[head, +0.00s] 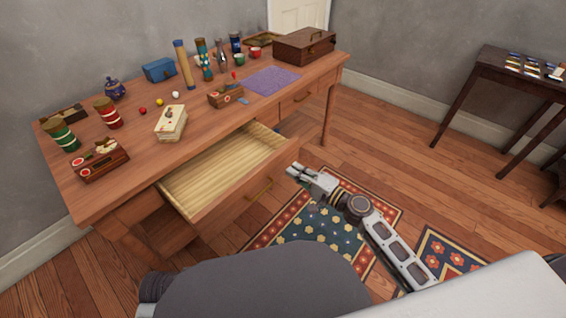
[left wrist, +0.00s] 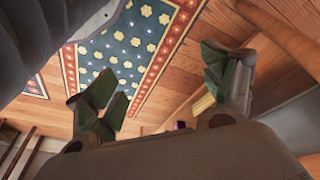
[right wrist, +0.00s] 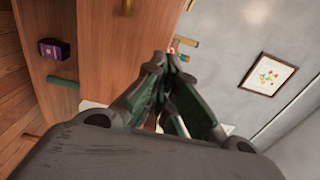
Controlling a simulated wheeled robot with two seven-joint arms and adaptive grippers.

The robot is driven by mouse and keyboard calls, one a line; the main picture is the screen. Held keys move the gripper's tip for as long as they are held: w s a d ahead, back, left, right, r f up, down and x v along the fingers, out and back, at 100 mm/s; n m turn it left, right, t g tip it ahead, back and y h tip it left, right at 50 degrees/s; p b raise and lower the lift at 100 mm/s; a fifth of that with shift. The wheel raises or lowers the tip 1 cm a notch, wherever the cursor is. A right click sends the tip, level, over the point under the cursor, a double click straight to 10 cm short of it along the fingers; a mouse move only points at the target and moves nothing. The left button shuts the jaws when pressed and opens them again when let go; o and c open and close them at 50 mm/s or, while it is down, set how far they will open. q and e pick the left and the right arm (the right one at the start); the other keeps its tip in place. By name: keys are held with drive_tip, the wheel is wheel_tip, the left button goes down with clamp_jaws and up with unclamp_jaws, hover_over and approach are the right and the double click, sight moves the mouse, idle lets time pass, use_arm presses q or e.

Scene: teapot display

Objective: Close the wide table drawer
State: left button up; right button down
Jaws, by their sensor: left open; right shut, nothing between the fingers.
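The wide drawer (head: 228,170) of the wooden table (head: 140,112) is pulled well out in the head view. Its pale interior looks empty, and a brass handle (head: 260,189) sits on its front. My right gripper (head: 291,170) is in front of the table, near the right end of the drawer front; I cannot tell if it touches. Its fingers are shut and empty in the right wrist view (right wrist: 168,62). My left gripper (left wrist: 160,80) is open and empty in the left wrist view, with the rug and floor beyond it. The head view does not show it.
The tabletop holds jars, a stack of cards (head: 171,122), a purple cloth (head: 272,81) and a brown case (head: 304,45). A smaller drawer (head: 303,98) sits at the right. A patterned rug (head: 318,228) lies in front. A dark side table (head: 490,75) stands at far right.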

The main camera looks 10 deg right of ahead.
sight(277, 159)
drive_tip(key=shift+x, duration=2.25)
use_arm(q)
drive_tip(key=shift+s+a+f, duration=0.1)
drive_tip(key=shift+f, duration=0.35)
use_arm(e)
drive_tip(key=shift+w+a, duration=0.35)
drive_tip(key=shift+w, duration=0.15)
drive_tip(key=shift+w, duration=0.1)
drive_tip(key=shift+w+a, duration=0.4)
drive_tip(key=shift+w, duration=0.1)
use_arm(q)
drive_tip(key=r+b, duration=0.1)
drive_tip(key=d+r+b, duration=0.1)
drive_tip(key=b, duration=0.1)
drive_tip(key=shift+d+r+t, duration=0.1)
drive_tip(key=shift+r+t, duration=0.15)
drive_tip(key=shift+t, duration=0.15)
use_arm(e)
drive_tip(key=x, duration=1.8)
